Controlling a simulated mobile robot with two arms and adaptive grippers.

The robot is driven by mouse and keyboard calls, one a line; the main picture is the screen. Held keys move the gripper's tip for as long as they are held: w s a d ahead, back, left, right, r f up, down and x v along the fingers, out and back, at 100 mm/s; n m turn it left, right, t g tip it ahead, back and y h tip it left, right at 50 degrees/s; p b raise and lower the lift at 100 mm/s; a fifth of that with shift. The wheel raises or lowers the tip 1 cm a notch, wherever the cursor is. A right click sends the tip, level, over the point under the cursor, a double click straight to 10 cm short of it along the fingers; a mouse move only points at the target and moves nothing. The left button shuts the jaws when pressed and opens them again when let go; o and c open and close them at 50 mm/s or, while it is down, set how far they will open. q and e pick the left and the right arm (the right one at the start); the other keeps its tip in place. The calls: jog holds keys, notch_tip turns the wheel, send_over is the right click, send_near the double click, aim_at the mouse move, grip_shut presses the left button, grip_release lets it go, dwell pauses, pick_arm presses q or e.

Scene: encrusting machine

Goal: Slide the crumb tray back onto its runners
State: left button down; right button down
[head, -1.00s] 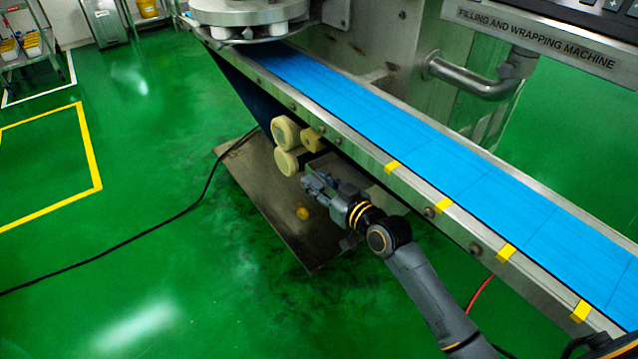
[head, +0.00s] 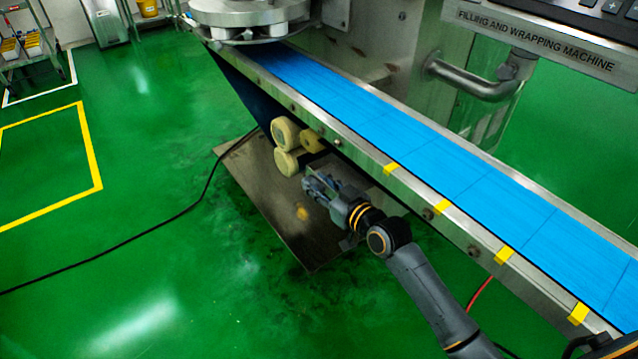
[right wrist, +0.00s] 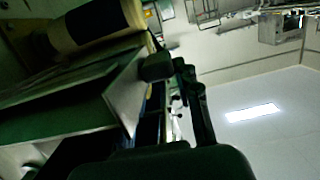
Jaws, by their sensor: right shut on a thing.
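The crumb tray (head: 255,190) is a broad, flat, grey-brown metal sheet below the conveyor, with a small yellowish patch on it. It sits askew to the belt, with its near corner out over the green floor. My right gripper (head: 314,186) is over the tray's right part, just below the conveyor's side rail. It is shut on the tray; the exact grip is hard to see. In the right wrist view a pale metal edge (right wrist: 126,97) runs up to the dark finger pad (right wrist: 157,66). The runners cannot be made out. My left gripper is not in view.
Several cream rollers (head: 286,133) hang under the conveyor close to my right gripper. The blue belt (head: 440,160) and its steel side rail (head: 365,160) pass above. A black cable (head: 205,190) crosses the floor to the tray. The floor at left is open.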

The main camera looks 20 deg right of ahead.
jog(key=c, duration=0.9)
grip_release()
jog(key=shift+o, duration=0.2)
jog(key=shift+f, duration=0.1)
jog(key=shift+s, duration=0.1)
jog(key=v, duration=1.2)
